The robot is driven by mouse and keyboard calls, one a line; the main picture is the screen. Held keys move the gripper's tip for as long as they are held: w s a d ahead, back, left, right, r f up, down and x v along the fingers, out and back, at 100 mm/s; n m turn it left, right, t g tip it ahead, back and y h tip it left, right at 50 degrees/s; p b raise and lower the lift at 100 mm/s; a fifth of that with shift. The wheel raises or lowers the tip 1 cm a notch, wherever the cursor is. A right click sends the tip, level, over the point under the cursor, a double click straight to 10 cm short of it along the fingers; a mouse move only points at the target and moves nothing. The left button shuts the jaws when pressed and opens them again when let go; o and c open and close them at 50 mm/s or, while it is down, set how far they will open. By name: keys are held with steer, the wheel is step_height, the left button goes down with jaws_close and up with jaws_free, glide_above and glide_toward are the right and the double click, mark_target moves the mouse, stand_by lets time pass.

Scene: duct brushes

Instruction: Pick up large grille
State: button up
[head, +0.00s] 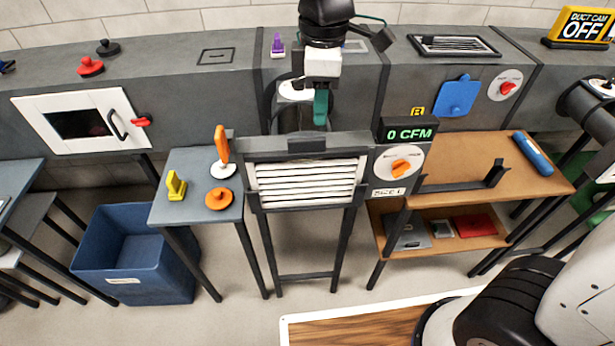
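The large grille (306,183), a panel of white horizontal slats, sits in a dark frame on a stand at the middle of the head view. A dark bar with a raised block runs along its top edge. My gripper (320,112) points down above and behind the grille's top edge, apart from the slats in the picture. Only one teal finger shows clearly, seen edge-on, so its opening is hidden. I see nothing held in it.
A smaller dark-framed grille (454,46) lies on the duct top. A meter reading 0 CFM (409,131) and an orange dial (400,167) stand right of the large grille. A side table (190,160) with orange and yellow tools and a blue bin (135,285) are left.

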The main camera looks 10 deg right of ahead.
mark_target(307, 139)
steer(key=shift+w+a+f+n, duration=0.2)
steer(key=shift+a+n, duration=0.05)
steer(key=shift+a, duration=0.2)
steer(key=shift+w+a+f+n, duration=0.15)
steer(key=shift+a+f+n, duration=0.1)
steer(key=shift+a, duration=0.15)
steer(key=shift+w+a+f, duration=0.1)
steer(key=shift+a+f, duration=0.15)
step_height(307, 139, down, 8)
steer(key=shift+r, duration=0.25)
jaws_close()
